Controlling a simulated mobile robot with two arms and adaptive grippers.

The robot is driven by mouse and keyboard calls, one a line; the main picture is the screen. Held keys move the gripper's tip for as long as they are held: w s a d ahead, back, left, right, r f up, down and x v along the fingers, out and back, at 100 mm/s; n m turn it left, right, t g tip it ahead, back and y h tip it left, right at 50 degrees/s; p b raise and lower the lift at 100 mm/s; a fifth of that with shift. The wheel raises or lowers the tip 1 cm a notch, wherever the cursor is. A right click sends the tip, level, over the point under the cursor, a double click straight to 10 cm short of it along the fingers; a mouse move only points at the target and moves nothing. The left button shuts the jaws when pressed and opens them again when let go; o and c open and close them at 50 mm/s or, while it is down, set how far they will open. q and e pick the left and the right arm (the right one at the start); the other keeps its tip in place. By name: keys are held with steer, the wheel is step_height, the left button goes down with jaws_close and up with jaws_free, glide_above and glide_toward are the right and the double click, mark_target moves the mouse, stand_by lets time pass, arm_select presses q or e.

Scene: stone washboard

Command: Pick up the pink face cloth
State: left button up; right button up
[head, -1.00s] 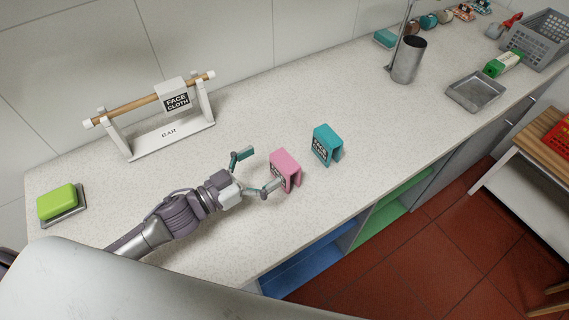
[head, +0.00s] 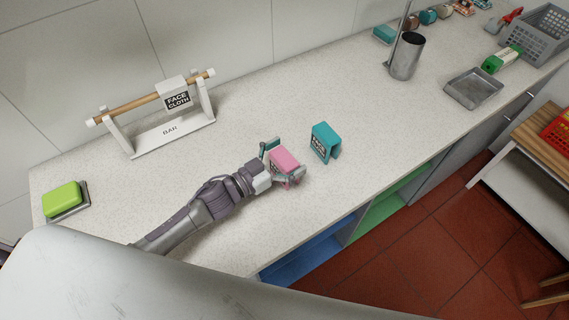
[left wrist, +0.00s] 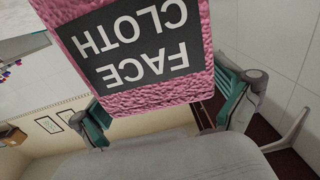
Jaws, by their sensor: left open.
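The pink face cloth (head: 285,159) stands folded like a saddle on the pale counter. In the left wrist view the pink cloth (left wrist: 128,95) fills the upper middle, its dark "FACE CLOTH" label upside down. My left gripper (head: 281,163) is open, with one finger on each side of the pink cloth. Its teal-padded fingers show in the left wrist view (left wrist: 165,112), either side of the cloth; I cannot tell whether they touch it. The lower part of the cloth is partly hidden by the gripper in the head view. My right gripper is not in view.
A teal folded cloth (head: 325,141) stands close to the right. A wooden bar rack (head: 172,137) holds a white face cloth (head: 173,91) at the back left. Green soap (head: 62,198) sits far left. A metal cup (head: 406,57) and tray (head: 473,89) are farther right. The counter's front edge is near.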

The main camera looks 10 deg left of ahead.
arm_select(q)
steer(key=shift+c, duration=0.3)
steer(key=c, duration=0.9)
steer(key=shift+c, duration=0.2)
steer(key=shift+r, duration=0.1)
